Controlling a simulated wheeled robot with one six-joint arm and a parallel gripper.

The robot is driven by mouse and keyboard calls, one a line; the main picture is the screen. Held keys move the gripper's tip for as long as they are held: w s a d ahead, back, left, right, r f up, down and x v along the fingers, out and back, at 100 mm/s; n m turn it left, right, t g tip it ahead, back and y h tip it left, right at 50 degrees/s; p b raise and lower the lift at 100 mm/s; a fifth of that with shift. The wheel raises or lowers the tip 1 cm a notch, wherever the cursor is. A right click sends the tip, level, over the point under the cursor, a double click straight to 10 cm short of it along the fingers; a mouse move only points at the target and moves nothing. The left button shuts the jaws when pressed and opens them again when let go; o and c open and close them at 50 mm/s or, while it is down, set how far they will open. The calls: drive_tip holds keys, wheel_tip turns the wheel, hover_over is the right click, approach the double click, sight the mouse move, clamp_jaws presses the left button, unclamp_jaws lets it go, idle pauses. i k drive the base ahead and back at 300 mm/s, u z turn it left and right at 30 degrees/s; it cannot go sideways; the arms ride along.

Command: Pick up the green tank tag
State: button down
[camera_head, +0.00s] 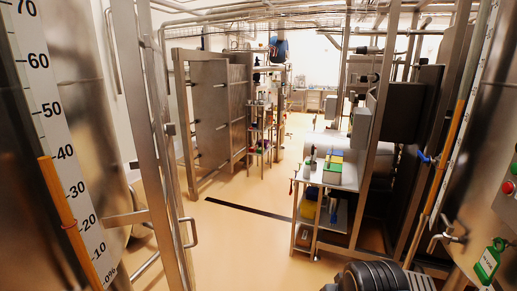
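The green tank tag (488,261) is at the lower right. It hangs by a green loop at its top against the steel tank (478,180) on the right. It has a white label with dark lettering too small to read, and it hangs a little tilted. A dark rounded part at the bottom edge, right of the middle, looks like part of my arm. My gripper's fingers do not show, and nothing is seen touching the tag.
A valve handle (455,237) sticks out left of the tag. A control box (508,191) with red and green buttons is above it. A steel cart (325,188) holding several items stands left of the right-hand frame. The floor (240,240) in the middle is clear.

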sight(490, 261)
drive_tip(key=z, duration=1.65)
drive_tip(key=k, duration=0.65)
drive_tip(key=z, duration=0.5)
drive_tip(key=i, duration=1.05)
drive_tip(key=u, duration=2.15)
